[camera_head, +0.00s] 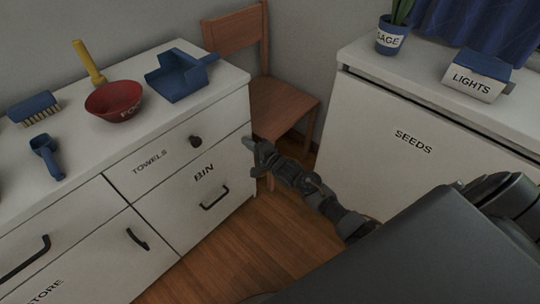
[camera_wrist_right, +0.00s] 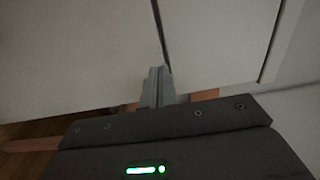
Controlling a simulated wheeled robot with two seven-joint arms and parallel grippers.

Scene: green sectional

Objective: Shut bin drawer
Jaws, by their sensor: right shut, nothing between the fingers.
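The drawer marked BIN (camera_head: 190,205) is in the white cabinet's lower right, under the drawer marked TOWELS (camera_head: 150,170). Its front looks flush or nearly flush with the cabinet; a thin dark seam runs along its top. Its dark handle (camera_head: 214,199) is free. My right gripper (camera_head: 247,142) is shut and empty beside the cabinet's right front edge, near the upper right corner of the BIN drawer. In the right wrist view its shut fingertips (camera_wrist_right: 160,70) point at white panels with dark seams; I cannot tell if they touch. My left gripper is not in view.
On the cabinet top stand a red bowl (camera_head: 114,101), a blue dustpan (camera_head: 180,78), a brush (camera_head: 35,107) and a blue scoop (camera_head: 46,156). A wooden chair (camera_head: 283,105) stands behind my right gripper. The SEEDS cabinet (camera_head: 430,165) is at the right. Floor (camera_head: 240,250) in front is clear.

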